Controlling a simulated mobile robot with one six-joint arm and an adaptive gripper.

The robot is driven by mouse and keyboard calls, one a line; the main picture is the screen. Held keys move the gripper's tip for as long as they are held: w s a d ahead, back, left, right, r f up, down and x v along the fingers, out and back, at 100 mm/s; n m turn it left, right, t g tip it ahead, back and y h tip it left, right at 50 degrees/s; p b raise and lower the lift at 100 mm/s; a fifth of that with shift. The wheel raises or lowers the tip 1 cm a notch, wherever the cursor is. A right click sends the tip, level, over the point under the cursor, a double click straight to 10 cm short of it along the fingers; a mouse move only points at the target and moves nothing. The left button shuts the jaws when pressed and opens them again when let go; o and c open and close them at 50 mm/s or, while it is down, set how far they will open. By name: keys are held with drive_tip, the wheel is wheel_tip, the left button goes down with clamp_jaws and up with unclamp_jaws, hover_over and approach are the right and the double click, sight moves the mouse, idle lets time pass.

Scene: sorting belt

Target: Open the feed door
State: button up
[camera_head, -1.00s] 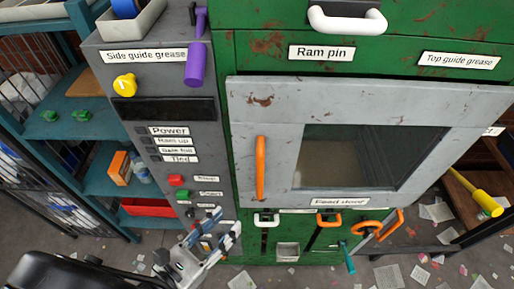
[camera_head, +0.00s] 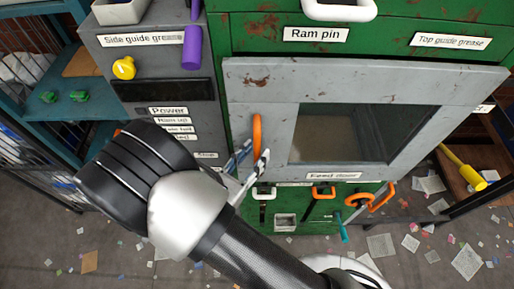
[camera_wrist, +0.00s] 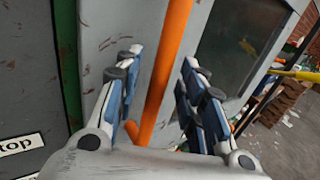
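The feed door (camera_head: 262,85) is a grey scuffed panel with a dark window, set in the green machine, and it looks closed. Its orange bar handle (camera_head: 257,130) stands upright near the door's left edge. My gripper (camera_head: 250,163) is at the lower part of this handle. In the wrist view my gripper (camera_wrist: 152,88) is open, with a blue-padded finger on each side of the orange handle (camera_wrist: 167,65). Gaps show between the fingers and the handle. My wrist and forearm hide part of the control panel in the head view.
A grey control panel (camera_head: 150,65) with a yellow knob (camera_head: 123,68) and a purple lever (camera_head: 192,45) stands left of the door. Below the door are a white handle (camera_head: 264,192) and orange handles (camera_head: 324,191). Paper scraps litter the floor.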

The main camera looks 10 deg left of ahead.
drive_tip(key=shift+x, duration=0.9)
clamp_jaws()
